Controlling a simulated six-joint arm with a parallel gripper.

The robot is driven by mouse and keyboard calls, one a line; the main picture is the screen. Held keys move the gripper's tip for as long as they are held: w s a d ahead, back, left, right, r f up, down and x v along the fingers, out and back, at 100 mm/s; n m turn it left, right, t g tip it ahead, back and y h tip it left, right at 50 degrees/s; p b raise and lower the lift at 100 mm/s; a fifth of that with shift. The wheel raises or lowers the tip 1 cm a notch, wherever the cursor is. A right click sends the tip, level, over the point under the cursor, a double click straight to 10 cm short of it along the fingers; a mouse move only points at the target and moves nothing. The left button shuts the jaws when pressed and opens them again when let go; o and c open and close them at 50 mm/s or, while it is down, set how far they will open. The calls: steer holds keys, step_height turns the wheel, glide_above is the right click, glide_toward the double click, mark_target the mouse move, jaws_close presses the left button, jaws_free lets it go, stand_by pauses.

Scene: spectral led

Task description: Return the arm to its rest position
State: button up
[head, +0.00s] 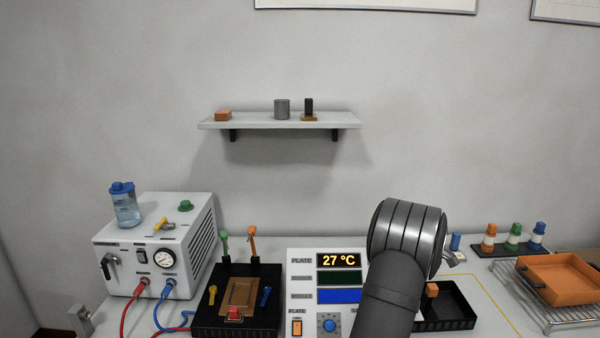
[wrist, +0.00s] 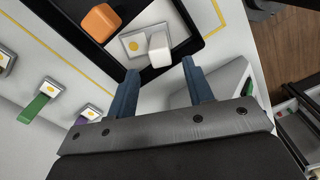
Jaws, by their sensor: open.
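My gripper (wrist: 160,92) shows in the wrist view with its two blue-grey fingers apart and nothing between them. Beyond the fingertips a black tray (wrist: 85,48) holds an orange block (wrist: 101,22) and a white block (wrist: 159,50) beside a pale plate with a yellow dot. In the head view my arm stands in front of the right part of the bench, and its dark links hide part of the instrument panel (head: 300,262) and of the black tray (head: 462,323). The fingers are hidden in the head view.
A white box with a gauge (head: 165,259) and a black fixture with levers (head: 205,325) stand at left. An orange tray (head: 565,280) on a wire rack is at far right. Several coloured pegs (head: 513,236) stand behind. A shelf (head: 280,121) hangs on the wall.

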step_height(320, 180, up, 9)
steer(key=s+a+r+m, duration=0.1)
steer(key=a+r+m, duration=0.2)
steer(key=a, duration=0.5)
steer(key=s+a+r+m, duration=0.2)
steer(key=a+m, duration=0.3)
steer(key=a, duration=0.4)
steer(key=s+a+r+m, duration=0.1)
steer(key=a+r+m, duration=0.2)
steer(key=a, duration=0.6)
steer(key=shift+s+r+m, duration=0.25)
steer(key=shift+r+m, duration=0.05)
steer(key=shift+m, duration=0.8)
steer(key=shift+c, duration=0.2)
